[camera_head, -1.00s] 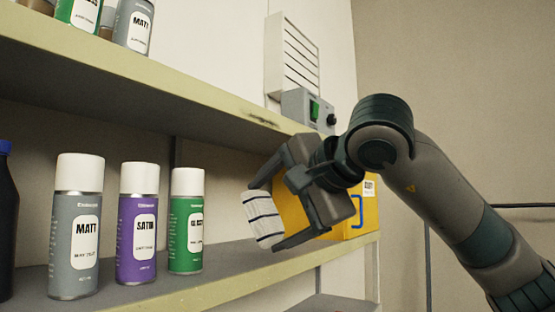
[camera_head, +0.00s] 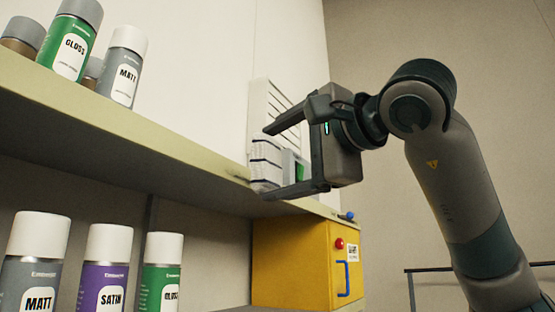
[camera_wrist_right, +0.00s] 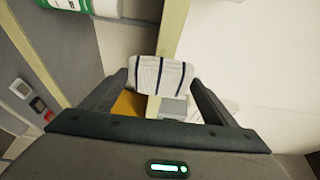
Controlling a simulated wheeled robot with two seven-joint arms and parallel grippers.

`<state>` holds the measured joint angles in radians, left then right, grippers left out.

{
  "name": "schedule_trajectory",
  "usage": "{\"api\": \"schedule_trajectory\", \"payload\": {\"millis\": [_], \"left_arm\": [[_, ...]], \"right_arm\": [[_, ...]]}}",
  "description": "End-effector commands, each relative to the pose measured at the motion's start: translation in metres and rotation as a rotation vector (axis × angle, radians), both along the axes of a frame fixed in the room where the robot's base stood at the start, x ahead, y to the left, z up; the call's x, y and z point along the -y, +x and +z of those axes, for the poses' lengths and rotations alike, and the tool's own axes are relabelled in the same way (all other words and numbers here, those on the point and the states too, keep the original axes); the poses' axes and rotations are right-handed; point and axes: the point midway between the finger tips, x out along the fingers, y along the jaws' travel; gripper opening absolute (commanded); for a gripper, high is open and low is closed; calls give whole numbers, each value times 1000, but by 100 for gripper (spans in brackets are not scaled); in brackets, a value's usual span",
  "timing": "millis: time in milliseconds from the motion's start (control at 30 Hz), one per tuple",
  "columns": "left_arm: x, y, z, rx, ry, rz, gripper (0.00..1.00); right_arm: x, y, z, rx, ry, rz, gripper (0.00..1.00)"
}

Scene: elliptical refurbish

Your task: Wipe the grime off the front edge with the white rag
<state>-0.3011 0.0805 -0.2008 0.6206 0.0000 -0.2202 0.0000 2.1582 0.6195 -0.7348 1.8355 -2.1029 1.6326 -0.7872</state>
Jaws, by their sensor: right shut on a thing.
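The white rag (camera_head: 264,165) has dark stripes. It is held in my right gripper (camera_head: 267,162), which is shut on it, with one finger above and one below. The rag is at the pale yellow-green front edge (camera_head: 150,135) of the upper shelf and looks close to or against it; exact contact is hard to tell. A small dark trace of grime (camera_head: 237,178) shows just left of the rag; any more behind it is hidden. The right wrist view shows the rag (camera_wrist_right: 160,75) between both fingers, over the shelf edge (camera_wrist_right: 172,35). My left gripper is not in view.
Spray cans, one a green gloss can (camera_head: 70,45), stand on the upper shelf at left. More cans, one purple (camera_head: 106,275), stand below. A yellow box (camera_head: 290,265) sits under the shelf's right end. A grey device with a green switch (camera_head: 300,172) is behind the gripper.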

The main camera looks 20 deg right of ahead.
Motion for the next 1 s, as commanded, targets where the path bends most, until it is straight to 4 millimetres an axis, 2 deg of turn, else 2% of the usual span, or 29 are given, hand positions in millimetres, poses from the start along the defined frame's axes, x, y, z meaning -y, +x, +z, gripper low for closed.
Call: {"api": "schedule_trajectory", "payload": {"millis": [267, 800, 1000], "left_arm": [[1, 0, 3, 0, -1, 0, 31], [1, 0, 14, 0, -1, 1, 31], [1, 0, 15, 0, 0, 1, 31]], "right_arm": [[-6, 8, 0, -2, -1, 1, 63], [-33, 42, 0, -2, -1, 1, 63], [-37, 47, -1, -3, -1, 1, 63]]}}
